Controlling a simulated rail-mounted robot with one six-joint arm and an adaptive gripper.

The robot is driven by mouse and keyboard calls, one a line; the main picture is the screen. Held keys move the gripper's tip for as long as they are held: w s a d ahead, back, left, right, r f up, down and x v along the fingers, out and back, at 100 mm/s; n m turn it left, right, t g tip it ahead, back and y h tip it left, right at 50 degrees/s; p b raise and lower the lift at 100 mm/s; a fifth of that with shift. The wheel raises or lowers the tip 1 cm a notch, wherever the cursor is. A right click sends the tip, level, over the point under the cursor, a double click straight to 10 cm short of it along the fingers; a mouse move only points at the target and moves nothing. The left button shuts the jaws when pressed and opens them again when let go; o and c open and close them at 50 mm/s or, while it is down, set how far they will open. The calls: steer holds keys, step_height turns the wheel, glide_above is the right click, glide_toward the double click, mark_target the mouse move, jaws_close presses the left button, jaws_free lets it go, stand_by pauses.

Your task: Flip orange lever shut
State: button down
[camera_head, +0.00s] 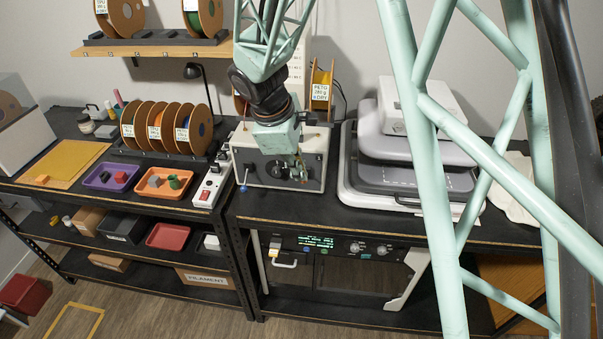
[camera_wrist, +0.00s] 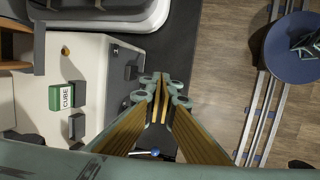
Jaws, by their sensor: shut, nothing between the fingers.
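I cannot make out an orange lever with certainty in either view. The pale grey box machine (camera_head: 250,168) stands on the black bench, with my gripper (camera_head: 299,174) in front of its dark front panel. In the wrist view, the machine (camera_wrist: 90,105) fills the left side, with a green CUBE label (camera_wrist: 62,97) and a small round orange part (camera_wrist: 65,50) on it. My gripper (camera_wrist: 163,83) is shut and empty; its fingertips are together beside the machine. A blue ball knob (camera_head: 243,188) sticks out at the machine's lower left; it also shows in the wrist view (camera_wrist: 155,153).
A grey press-like machine (camera_head: 375,180) stands to the right. A power strip with a red switch (camera_head: 207,190), purple tray (camera_head: 96,188) and orange tray (camera_head: 150,193) lie to the left. Spools (camera_head: 138,128) stand behind them. The bench's front strip is clear.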

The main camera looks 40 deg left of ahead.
steer(key=shift+s+d+f+t+b, duration=0.15)
steer(key=shift+s+f+t+b, duration=0.15)
steer(key=shift+b, duration=0.75)
steer(key=shift+s+f+b, duration=0.1)
steer(key=shift+f+b, duration=0.2)
steer(key=shift+b, duration=0.5)
steer(key=shift+s+d+f+b, duration=0.15)
steer(key=shift+s+f+b, duration=0.1)
steer(key=shift+b, duration=0.35)
steer(key=shift+s+d+f+b, duration=0.15)
steer(key=shift+s+f+b, duration=0.1)
steer(key=shift+f+b, duration=0.3)
steer(key=shift+r, duration=0.25)
steer(key=shift+r+p, duration=0.5)
steer(key=shift+r, duration=0.1)
steer(key=shift+y, duration=0.3)
